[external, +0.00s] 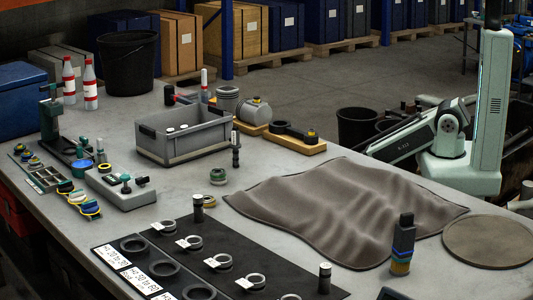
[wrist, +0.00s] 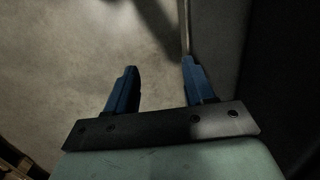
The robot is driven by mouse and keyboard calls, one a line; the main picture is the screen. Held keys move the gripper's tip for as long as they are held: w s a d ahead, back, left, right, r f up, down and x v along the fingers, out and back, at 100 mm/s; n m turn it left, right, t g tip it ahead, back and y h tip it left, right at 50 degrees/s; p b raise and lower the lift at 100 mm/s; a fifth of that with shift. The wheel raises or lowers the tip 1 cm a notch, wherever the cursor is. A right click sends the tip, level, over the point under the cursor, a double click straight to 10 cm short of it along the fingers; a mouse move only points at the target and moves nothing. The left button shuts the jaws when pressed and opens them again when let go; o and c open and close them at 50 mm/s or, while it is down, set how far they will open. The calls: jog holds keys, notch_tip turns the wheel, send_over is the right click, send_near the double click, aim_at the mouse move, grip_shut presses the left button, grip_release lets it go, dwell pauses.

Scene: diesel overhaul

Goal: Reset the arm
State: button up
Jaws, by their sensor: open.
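My gripper (wrist: 160,66) shows in the wrist view with its two blue fingers spread apart. Nothing is between them. Beyond the fingers lies a mottled grey-beige surface, with a dark shadow at the top and a dark vertical face close by the right finger. In the external view my pale green arm is at the right, beyond the far edge of the workbench (external: 185,215). I cannot make out the fingers there.
A crumpled grey cloth (external: 345,205) covers the bench's right middle, with a round disc (external: 490,241) beside it. A grey bin (external: 185,138) stands further back. A black mat (external: 200,268) with rings lies in front. Black buckets (external: 357,127) stand on the floor near my arm.

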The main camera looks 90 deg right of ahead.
jog(key=s+a+f+n+g, duration=0.1)
jog(key=s+a+n+g, duration=0.1)
jog(key=s, duration=0.5)
jog(key=s+a+f+n+g+h, duration=0.1)
jog(key=s+a+f+n+g, duration=0.1)
jog(key=s, duration=0.6)
jog(key=s+a+f+n+g, duration=0.2)
jog(key=s+a+n, duration=0.2)
jog(key=s, duration=0.3)
jog(key=shift+s+a+f+g+h, duration=0.15)
jog(key=shift+s+a+g+h, duration=0.2)
jog(key=shift+a, duration=0.45)
